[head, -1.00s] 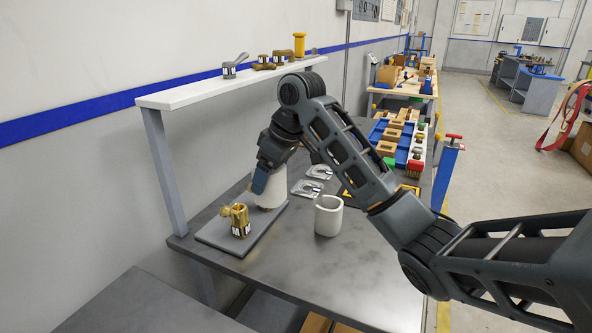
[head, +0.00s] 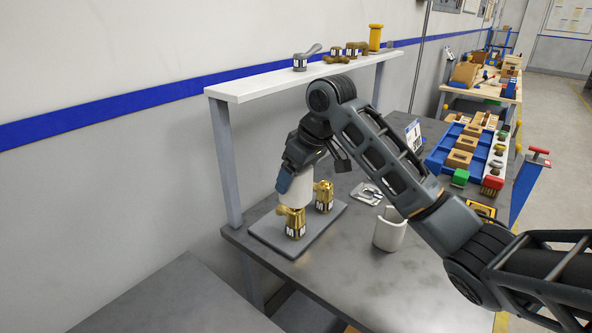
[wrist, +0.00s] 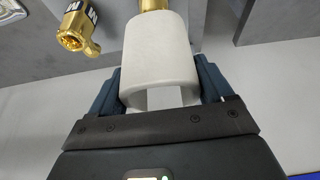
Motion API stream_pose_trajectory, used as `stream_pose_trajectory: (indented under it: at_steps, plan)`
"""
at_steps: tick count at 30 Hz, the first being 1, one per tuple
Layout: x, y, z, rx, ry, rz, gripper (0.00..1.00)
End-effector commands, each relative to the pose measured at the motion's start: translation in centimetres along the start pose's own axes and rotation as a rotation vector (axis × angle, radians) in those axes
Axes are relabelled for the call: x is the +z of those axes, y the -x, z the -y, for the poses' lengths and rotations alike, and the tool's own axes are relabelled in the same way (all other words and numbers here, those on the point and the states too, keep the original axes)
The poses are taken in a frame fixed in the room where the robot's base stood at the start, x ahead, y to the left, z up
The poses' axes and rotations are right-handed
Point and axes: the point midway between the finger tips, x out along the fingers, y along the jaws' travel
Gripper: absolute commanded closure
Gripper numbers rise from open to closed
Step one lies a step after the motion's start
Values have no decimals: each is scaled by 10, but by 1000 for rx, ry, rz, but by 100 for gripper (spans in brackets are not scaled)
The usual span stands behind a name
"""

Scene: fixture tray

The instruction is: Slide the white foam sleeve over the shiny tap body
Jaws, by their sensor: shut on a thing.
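My gripper (head: 290,182) is shut on a white foam sleeve (head: 300,190), which also shows between the two blue fingers in the wrist view (wrist: 160,60). The sleeve is held roughly upright above a flat grey plate (head: 268,236). Two brass-coloured taps with black-and-white labels stand on the plate. The nearer tap (head: 295,225) shows just below the sleeve; the farther tap (head: 324,197) stands uncovered to its right. In the wrist view one tap (wrist: 154,4) shows past the sleeve's far end and another tap (wrist: 76,32) lies to its left. I cannot tell whether sleeve and tap touch.
A second white sleeve (head: 389,231), with a slit, stands on the dark bench right of the plate. A silver part (head: 367,194) lies behind it. A white shelf (head: 290,82) with several fittings runs along the wall. The bench front is clear.

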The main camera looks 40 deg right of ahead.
Motion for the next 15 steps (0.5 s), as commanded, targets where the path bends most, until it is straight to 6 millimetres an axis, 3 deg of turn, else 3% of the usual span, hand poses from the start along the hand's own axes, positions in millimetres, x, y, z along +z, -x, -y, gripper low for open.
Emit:
stream_pose_trajectory:
  at_steps: [15]
  plan:
    - [14,-34,0,0,0,0,48]
